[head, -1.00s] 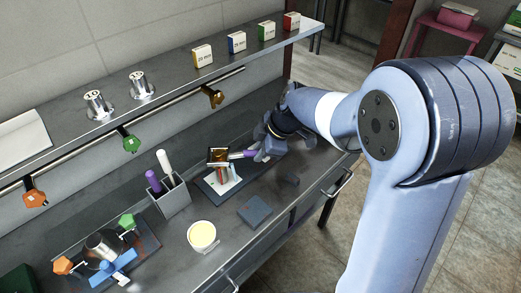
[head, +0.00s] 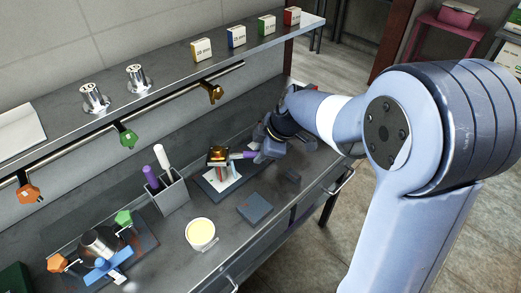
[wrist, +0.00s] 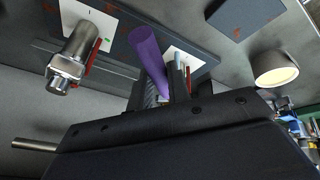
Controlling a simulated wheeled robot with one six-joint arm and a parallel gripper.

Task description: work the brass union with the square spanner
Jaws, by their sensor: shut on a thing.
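My gripper (head: 262,150) is shut on the purple handle (head: 242,155) of a tool, which I take for the square spanner. In the wrist view the same purple handle (wrist: 147,50) runs up and left from between the jaws. In the head view the handle reaches the dark-edged square head with a shiny brass-coloured middle (head: 218,157), on top of the upright fitting. I take that brass part for the union; whether the head is seated around it or just over it I cannot tell. The wrist view shows a metal fitting with a squared end (wrist: 68,68) beside the gripper.
A holder (head: 174,196) with a purple and a white handle stands to the left. A cream-topped cup (head: 201,234) and a dark blue pad (head: 255,207) lie in front. Orange, green (head: 128,138) and brass-coloured pieces hang on the rail. A clamp-like assembly (head: 104,250) is at lower left.

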